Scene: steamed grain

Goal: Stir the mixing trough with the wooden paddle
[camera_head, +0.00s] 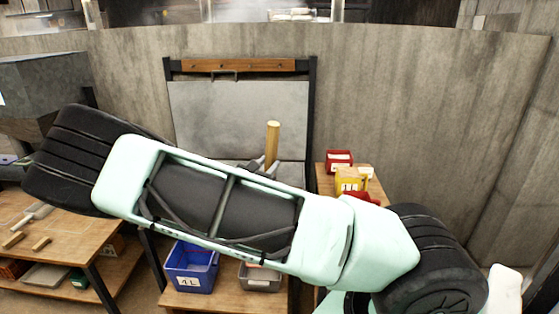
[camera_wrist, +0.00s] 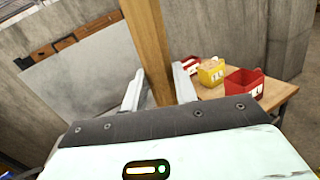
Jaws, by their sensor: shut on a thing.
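The wooden paddle (camera_head: 272,142) shows as a pale wooden shaft standing nearly upright in front of the grey panel. My gripper (camera_head: 264,166) is shut on this shaft, and my arm hides what is below it. In the wrist view the shaft (camera_wrist: 147,40) runs up between the two light fingers of my gripper (camera_wrist: 159,88), tilted slightly. The paddle's lower end is hidden in both views. I cannot make out the mixing trough for certain; my arm covers much of the middle of the head view.
A grey panel (camera_head: 205,108) with a wooden top strip stands behind. To its right, a side table (camera_head: 379,186) holds red (camera_head: 339,157) and yellow (camera_head: 348,178) bins. A blue 4L bin (camera_head: 190,270) sits on a low shelf. A workbench (camera_head: 75,240) with tools is at left. A curved wall closes the back.

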